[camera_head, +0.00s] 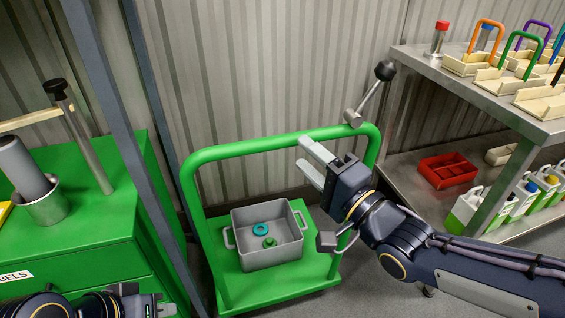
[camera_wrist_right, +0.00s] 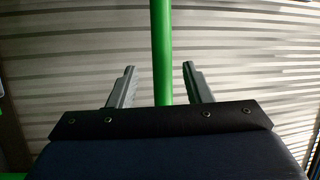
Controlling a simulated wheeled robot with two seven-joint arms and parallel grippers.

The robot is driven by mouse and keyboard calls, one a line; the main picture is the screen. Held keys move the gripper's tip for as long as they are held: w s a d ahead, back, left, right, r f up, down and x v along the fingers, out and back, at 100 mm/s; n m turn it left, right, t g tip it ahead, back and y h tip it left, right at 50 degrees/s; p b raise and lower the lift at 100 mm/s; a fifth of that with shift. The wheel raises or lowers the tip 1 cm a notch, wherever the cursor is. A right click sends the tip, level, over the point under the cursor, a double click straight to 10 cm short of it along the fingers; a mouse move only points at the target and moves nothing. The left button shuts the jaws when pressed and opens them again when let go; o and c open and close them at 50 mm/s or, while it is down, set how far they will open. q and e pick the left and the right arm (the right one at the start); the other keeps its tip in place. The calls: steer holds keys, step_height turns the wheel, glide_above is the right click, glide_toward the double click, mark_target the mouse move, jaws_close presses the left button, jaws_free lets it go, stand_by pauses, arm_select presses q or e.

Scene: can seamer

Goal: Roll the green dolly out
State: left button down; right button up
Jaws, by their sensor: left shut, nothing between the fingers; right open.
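The green dolly (camera_head: 235,291) stands on the floor against the corrugated wall, with an upright green loop handle (camera_head: 245,147) at its back. A grey two-handled bin (camera_head: 272,255) sits on its deck, holding a teal ring (camera_head: 264,228) and a small green part (camera_head: 270,242). My right gripper (camera_head: 306,158) is open at the handle's top bar. In the right wrist view the green bar (camera_wrist_right: 162,40) runs between the two open fingers; I cannot tell how deep it sits. My left gripper (camera_head: 155,304) is shut and empty at the bottom left, away from the dolly.
A green cabinet (camera_head: 85,225) and a slanted dark post (camera_head: 122,110) stand left of the dolly. A metal shelf (camera_head: 440,77) with caddies, a red tray (camera_head: 447,169) and bottles stands at the right. A black-knobbed lever (camera_head: 372,92) rises near the handle's right corner.

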steer(key=shift+w+a, duration=0.3)
steer(key=shift+a, duration=0.3)
steer(key=b+x, duration=0.2)
steer(key=x, duration=0.4)
steer(key=shift+w+a+r, duration=0.2)
steer(key=shift+w+a, duration=0.05)
steer(key=shift+w, duration=0.05)
jaws_close()
